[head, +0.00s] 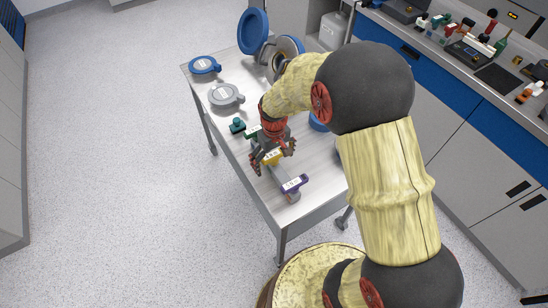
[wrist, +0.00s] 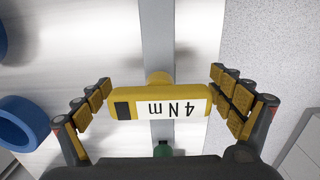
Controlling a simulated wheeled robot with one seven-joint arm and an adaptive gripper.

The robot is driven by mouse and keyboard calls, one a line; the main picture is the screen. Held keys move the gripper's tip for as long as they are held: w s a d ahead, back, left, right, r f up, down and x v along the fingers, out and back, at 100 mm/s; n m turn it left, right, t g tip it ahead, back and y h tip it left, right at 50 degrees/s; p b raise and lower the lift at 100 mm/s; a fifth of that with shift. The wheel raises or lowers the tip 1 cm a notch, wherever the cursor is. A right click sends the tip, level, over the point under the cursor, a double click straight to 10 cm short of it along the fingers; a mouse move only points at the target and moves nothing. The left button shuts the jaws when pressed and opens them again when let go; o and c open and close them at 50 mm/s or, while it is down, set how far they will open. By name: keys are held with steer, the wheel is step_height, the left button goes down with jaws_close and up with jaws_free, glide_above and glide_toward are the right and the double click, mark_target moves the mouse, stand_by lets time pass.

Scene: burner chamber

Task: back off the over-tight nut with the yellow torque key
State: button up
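The yellow torque key (head: 271,157) sits on a narrow grey rack on the steel table. In the wrist view the yellow key (wrist: 160,102) lies crosswise in front of my gripper (wrist: 160,97), its white label reading "4 N m" upside down. My gripper (head: 272,152) is open, with one finger at each end of the key's handle; I cannot tell whether they touch it. The burner chamber (head: 280,66) stands at the table's far end with its blue lid (head: 254,31) swung open. My arm covers part of it, and I cannot make out the nut.
A green key (head: 252,132) and a purple key (head: 294,184) flank the yellow one on the rack. A blue-rimmed cover (head: 205,65), a grey cover (head: 226,95), a teal piece (head: 237,126) and a blue ring (head: 318,122) stand around. A cluttered counter (head: 490,65) runs along the right.

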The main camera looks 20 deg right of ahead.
steer(key=shift+c, duration=1.3)
steer(key=c, duration=1.1)
steer(key=shift+c, duration=0.3)
step_height(320, 180, up, 10)
steer(key=p, duration=0.2)
steer(key=shift+p, duration=0.3)
steer(key=shift+c, duration=0.3)
steer(key=o, duration=0.7)
steer(key=c, duration=1)
steer(key=o, duration=1.1)
steer(key=c, duration=1.6)
